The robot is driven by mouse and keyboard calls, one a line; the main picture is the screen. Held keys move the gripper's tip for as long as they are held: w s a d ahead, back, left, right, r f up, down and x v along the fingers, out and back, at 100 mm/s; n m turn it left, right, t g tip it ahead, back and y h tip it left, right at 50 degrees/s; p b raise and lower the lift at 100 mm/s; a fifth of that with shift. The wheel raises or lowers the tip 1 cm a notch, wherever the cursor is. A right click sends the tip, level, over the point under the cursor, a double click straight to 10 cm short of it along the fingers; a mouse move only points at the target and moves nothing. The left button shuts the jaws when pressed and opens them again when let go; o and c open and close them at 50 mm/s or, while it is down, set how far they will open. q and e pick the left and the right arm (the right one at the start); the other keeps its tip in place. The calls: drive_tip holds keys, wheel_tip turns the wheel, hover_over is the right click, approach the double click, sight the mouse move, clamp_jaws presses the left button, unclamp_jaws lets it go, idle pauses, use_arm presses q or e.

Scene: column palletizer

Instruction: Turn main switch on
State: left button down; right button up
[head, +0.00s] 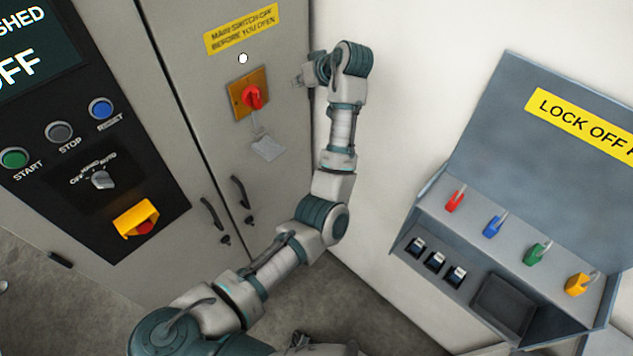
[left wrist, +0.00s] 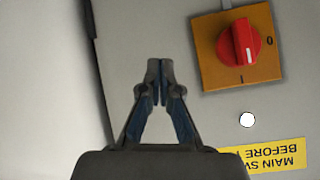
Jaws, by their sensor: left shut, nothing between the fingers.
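The main switch is a red rotary knob (head: 252,97) on an orange square plate (head: 237,104) on the grey cabinet door. In the left wrist view the knob (left wrist: 238,45) shows a short white line at its lower right, with 0 at the plate's right and I at its bottom. My left gripper (head: 297,80) is right of the plate in the head view, apart from the knob. In the left wrist view its fingertips (left wrist: 160,70) are together and empty, left of the plate. My right gripper is not in view.
A white lamp (head: 243,58) and yellow warning label (head: 241,29) sit above the switch; a tag (head: 267,148) hangs below. Door handles (head: 240,191) stick out lower down. A control panel (head: 100,150) is at left, a lock-off box (head: 500,240) at right.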

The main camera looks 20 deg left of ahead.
use_arm(q)
drive_tip(key=w+d+f+m+t+h, duration=0.1)
drive_tip(key=w+f+m, duration=0.2)
drive_tip(key=f, duration=0.8)
drive_tip(key=w+d+f+m, duration=0.1)
drive_tip(key=w+f+m, duration=0.15)
drive_tip(key=f, duration=0.85)
drive_tip(key=s+f+m+h, duration=0.1)
drive_tip(key=f+m, duration=0.1)
drive_tip(key=f, duration=0.9)
drive_tip(key=s+d+f+m+h, duration=0.1)
drive_tip(key=s+f, duration=0.1)
drive_tip(key=f, duration=0.8)
drive_tip(key=shift+s+d+f+m+t, duration=0.2)
drive_tip(key=shift+s+f+m+t, duration=0.1)
drive_tip(key=shift+f+m, duration=0.1)
